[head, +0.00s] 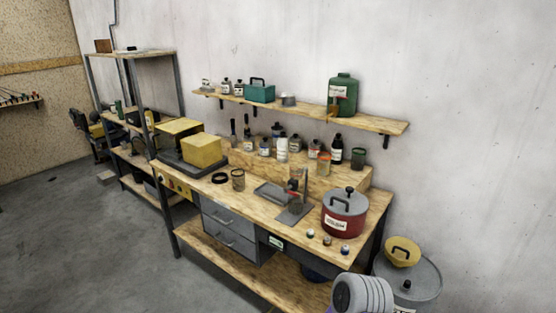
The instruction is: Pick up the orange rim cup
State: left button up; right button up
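A small brownish cup (238,180) stands upright on the workbench, left of its middle, beside a black ring (220,178). Its rim looks orange-brown, but it is too small to be sure that it is the orange rim cup. A small orange-red container (323,165) stands on the raised wooden step at the back of the bench; its rim is unclear. Neither of my grippers is in view, and nothing is touching the cup.
The wooden workbench (262,203) holds yellow-topped equipment (201,151) at left, a small stand (294,214) and a red lidded pot (344,216) at right. Several bottles line the back step. A wall shelf (370,122) hangs above. Grey floor lies clear at front left.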

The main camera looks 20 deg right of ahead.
aim_at(324, 159)
jog(key=u, duration=0.6)
jog(key=i, duration=1.8)
jog(key=z, duration=0.85)
jog(key=i, duration=1)
jog(key=z, duration=0.95)
